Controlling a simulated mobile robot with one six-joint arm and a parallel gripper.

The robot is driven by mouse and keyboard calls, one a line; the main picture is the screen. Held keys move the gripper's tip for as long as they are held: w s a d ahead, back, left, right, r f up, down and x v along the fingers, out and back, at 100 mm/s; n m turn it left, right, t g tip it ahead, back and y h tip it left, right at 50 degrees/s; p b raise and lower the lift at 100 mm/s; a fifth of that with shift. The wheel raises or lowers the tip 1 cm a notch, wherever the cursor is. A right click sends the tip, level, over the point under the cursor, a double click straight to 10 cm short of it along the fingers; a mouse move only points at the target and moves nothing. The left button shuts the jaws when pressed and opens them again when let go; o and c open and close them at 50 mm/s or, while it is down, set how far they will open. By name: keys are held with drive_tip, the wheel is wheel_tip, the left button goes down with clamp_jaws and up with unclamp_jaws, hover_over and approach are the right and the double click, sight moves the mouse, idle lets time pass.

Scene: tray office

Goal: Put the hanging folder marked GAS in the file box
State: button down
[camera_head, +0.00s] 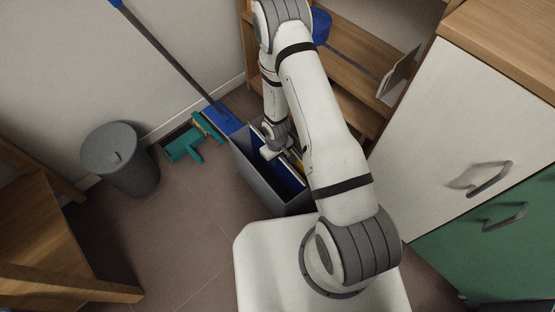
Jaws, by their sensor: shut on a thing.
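The grey file box (254,181) stands on the floor at the middle of the view, just beyond my white base. A dark blue hanging folder (284,178) shows inside its opening, with a pale edge and a bit of yellow beside it. My gripper (270,154) points down at the box opening and is shut on a folder at the top of the box. My arm hides the right side of the box and part of the grip. No GAS marking can be read at this size, so I cannot tell which folder is held.
Wooden shelves (350,58) and a white and green cabinet (462,120) close off the right. The floor left of the box is clear.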

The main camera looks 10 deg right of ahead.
drive_tip(key=c, duration=1.8)
unclamp_jaws()
drive_tip(key=shift+f, duration=0.15)
drive_tip(key=o, duration=0.4)
drive_tip(key=shift+o, duration=0.2)
